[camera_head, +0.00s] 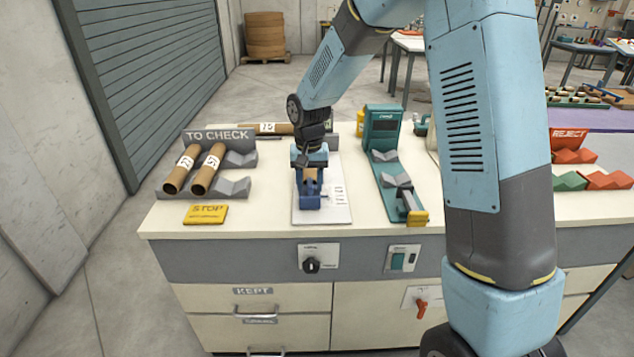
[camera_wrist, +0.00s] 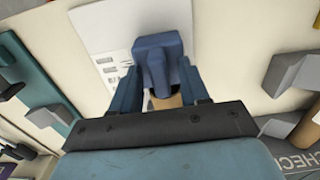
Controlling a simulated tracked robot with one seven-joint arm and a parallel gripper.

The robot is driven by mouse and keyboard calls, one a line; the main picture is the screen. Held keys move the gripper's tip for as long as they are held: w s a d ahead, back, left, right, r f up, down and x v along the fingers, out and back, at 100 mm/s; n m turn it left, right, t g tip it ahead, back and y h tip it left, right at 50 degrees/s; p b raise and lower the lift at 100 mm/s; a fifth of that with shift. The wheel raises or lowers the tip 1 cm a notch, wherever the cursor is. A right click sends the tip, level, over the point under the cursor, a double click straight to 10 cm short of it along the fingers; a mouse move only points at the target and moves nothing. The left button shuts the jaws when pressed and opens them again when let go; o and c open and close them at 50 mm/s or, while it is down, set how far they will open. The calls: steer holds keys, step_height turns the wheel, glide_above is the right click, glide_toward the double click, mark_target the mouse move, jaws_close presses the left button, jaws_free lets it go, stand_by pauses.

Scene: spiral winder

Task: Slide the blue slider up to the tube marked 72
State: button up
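The blue slider (camera_head: 309,196) stands at the near end of a white plate on the bench; it also shows in the wrist view (camera_wrist: 157,52). A brown tube (camera_head: 310,174) sits just behind it, its end facing the slider; the wrist view shows a piece of the tube (camera_wrist: 167,101). Its mark is hidden. My gripper (camera_head: 310,163) points down over this tube, in the wrist view (camera_wrist: 163,85) with one finger on each side of tube and slider. Whether the fingers press on anything is unclear, and so is any gap between slider and tube.
Two marked tubes (camera_head: 193,170) lie in the grey TO CHECK rack (camera_head: 240,160) at left. Another tube (camera_head: 264,128) lies behind. A teal gauge (camera_head: 383,130) with cradles stands at right, a yellow STOP sign (camera_head: 205,214) at front left. Red REJECT cradles (camera_head: 606,180) are far right.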

mark_target(310, 181)
steer(key=shift+r, duration=0.1)
step_height(310, 181, up, 14)
steer(key=shift+f, duration=0.25)
stand_by(0.4)
